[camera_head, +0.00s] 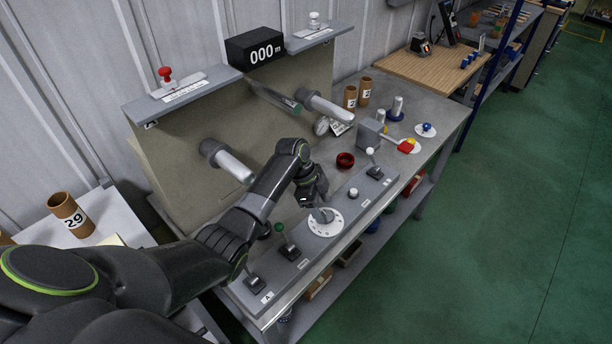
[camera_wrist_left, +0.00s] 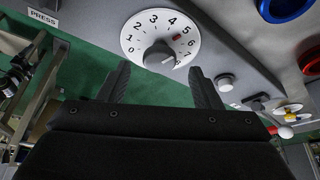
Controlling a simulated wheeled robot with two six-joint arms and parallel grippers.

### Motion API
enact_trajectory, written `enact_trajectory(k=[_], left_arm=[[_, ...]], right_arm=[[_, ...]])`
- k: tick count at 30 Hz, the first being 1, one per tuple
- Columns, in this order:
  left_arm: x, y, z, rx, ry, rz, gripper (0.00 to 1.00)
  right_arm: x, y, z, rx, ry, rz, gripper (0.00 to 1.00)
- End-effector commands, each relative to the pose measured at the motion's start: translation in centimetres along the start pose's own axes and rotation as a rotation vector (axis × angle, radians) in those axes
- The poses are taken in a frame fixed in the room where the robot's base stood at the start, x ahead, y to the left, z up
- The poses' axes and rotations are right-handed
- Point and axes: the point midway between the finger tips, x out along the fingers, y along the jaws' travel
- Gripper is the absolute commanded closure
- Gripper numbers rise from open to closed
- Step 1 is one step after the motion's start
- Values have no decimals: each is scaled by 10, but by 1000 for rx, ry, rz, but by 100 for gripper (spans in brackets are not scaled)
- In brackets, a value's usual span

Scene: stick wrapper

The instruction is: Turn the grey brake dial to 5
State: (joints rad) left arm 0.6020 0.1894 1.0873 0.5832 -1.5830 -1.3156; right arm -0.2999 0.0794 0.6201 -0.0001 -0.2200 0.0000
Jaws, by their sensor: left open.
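The grey brake dial (camera_head: 324,221) is a grey knob on a round white plate, set in the grey control panel along the bench's front. In the left wrist view the knob (camera_wrist_left: 158,56) stands in the middle of the plate, which carries numbers from 0 to 8. A small red mark lies on the plate near the 5. I cannot tell surely which number the knob points to. My left gripper (camera_head: 316,199) is just over the dial; in the wrist view its open fingers (camera_wrist_left: 160,82) are apart with nothing between them. My right gripper is not in view.
Levers with a green knob (camera_head: 279,228) and a white knob (camera_head: 369,151) flank the dial on the panel. A white button (camera_head: 353,192) sits to its right. A red ring (camera_head: 345,160) lies behind. Two grey spindles and a black display reading 000 (camera_head: 256,47) stand farther back.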

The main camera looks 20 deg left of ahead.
Motion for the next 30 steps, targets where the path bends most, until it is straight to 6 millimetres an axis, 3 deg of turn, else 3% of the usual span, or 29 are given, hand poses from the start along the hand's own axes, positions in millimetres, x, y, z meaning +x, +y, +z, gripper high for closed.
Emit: enact_trajectory(k=[12,18,24,30], left_arm=[[-94,-1,2,3,-4,-8,41],[-130,-1,1,2,-2,-5,41],[-146,0,0,1,-1,-2,41],[-148,0,0,0,-1,-1,41]], right_arm=[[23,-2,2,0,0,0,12],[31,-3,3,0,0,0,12],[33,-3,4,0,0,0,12],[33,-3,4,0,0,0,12]])
